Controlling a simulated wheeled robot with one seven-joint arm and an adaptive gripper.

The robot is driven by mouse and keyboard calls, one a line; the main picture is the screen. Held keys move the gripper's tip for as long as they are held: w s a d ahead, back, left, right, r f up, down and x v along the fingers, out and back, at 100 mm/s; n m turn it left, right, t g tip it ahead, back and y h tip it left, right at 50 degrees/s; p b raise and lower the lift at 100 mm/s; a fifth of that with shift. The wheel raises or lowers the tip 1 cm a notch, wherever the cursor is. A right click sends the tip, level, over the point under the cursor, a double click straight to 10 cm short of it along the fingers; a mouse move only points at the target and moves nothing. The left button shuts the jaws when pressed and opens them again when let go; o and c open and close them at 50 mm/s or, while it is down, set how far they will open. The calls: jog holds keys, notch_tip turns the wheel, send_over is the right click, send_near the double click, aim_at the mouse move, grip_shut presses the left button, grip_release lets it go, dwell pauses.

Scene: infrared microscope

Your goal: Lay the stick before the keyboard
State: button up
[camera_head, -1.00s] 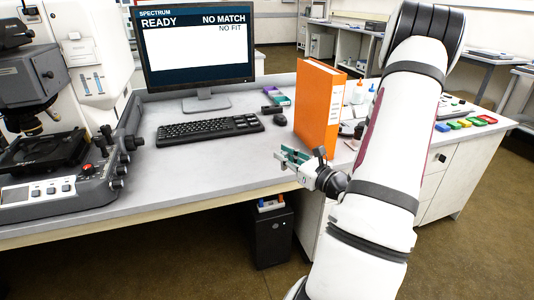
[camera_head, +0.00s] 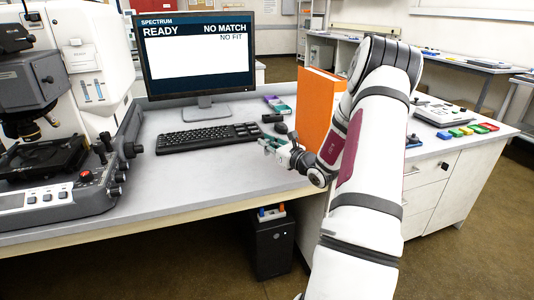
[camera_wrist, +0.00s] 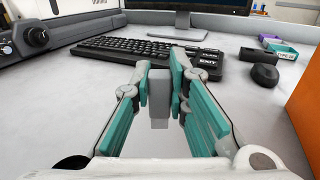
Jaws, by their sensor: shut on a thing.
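The black keyboard (camera_head: 208,138) lies on the grey desk in front of the monitor; in the wrist view it (camera_wrist: 125,46) is beyond my fingers. My gripper (camera_head: 268,146) is over the desk, just right of and in front of the keyboard's right end. In the wrist view its teal fingers are shut on a short grey stick (camera_wrist: 159,105), which points down between the fingertips. The stick is too small to make out in the head view. I cannot tell whether its lower end touches the desk.
A black mouse (camera_wrist: 264,77) and coloured boxes (camera_wrist: 280,46) sit right of the keyboard. An orange binder (camera_head: 318,105) stands upright close by my arm. The microscope (camera_head: 55,140) and its control base fill the left side. The desk in front of the keyboard is clear.

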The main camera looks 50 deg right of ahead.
aim_at(268, 154)
jog(key=shift+f+b, duration=0.4)
jog(key=shift+f, duration=1.35)
jog(key=shift+f, duration=0.15)
jog(key=shift+f+b, duration=0.35)
jog(key=o, duration=0.8)
jog(key=shift+c, duration=0.2)
jog(key=shift+r, duration=0.1)
